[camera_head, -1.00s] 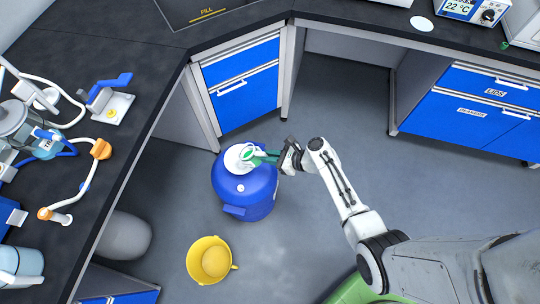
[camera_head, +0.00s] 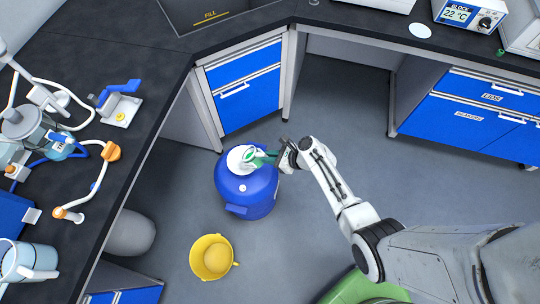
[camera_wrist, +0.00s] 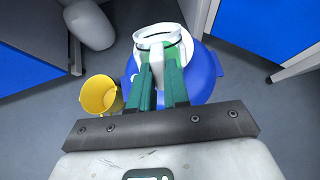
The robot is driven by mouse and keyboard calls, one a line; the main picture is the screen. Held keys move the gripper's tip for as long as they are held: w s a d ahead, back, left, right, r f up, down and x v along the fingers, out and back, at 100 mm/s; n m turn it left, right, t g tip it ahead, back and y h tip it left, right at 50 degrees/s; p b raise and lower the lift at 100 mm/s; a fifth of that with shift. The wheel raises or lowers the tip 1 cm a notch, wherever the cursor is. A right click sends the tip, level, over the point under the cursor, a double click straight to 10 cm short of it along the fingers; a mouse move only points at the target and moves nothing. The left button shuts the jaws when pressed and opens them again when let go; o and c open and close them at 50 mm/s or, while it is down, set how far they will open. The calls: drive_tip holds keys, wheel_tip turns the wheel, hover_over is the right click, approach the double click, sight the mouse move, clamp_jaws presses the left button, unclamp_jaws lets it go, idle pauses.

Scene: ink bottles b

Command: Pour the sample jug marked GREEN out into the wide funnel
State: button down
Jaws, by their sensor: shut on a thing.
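The wide funnel (camera_head: 234,160) is white and sits on top of a blue drum (camera_head: 246,192) on the floor. The sample jug (camera_wrist: 158,36) is pale with a round rim and green trim. It is over the funnel, with its mouth showing in the wrist view. Its tilt and contents are hard to tell, and I cannot read a GREEN mark. My gripper (camera_wrist: 160,82) has green fingers and is shut on the jug's pale handle. In the head view the gripper (camera_head: 268,157) reaches in from the right of the drum.
A yellow bucket (camera_head: 212,257) stands on the floor in front of the drum. A grey rounded bin (camera_head: 130,236) is under the left bench. Benches with blue drawers (camera_head: 244,95) stand behind and at right. The floor right of the drum is clear.

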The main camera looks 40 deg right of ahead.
sight(259, 154)
idle(0.3)
drive_tip(key=shift+w+a+r+p, duration=0.1)
drive_tip(key=shift+r+p, duration=0.2)
drive_tip(key=shift+p, duration=0.35)
drive_tip(key=shift+w+r+g+p, duration=0.1)
drive_tip(key=shift+g+p, duration=0.2)
drive_tip(key=shift+p, duration=0.2)
drive_tip(key=shift+w+a+r+g+h+p, duration=0.1)
drive_tip(key=shift+g+h+p, duration=0.25)
drive_tip(key=shift+p, duration=0.25)
drive_tip(key=shift+w+a+r+g+h, duration=0.25)
drive_tip(key=shift+w+g+h, duration=0.15)
drive_tip(key=shift+g, duration=0.15)
drive_tip(key=shift+w+a+r+g+h, duration=0.2)
drive_tip(key=shift+w+g+h, duration=0.2)
drive_tip(key=shift+g, duration=0.2)
drive_tip(key=shift+w, duration=0.1)
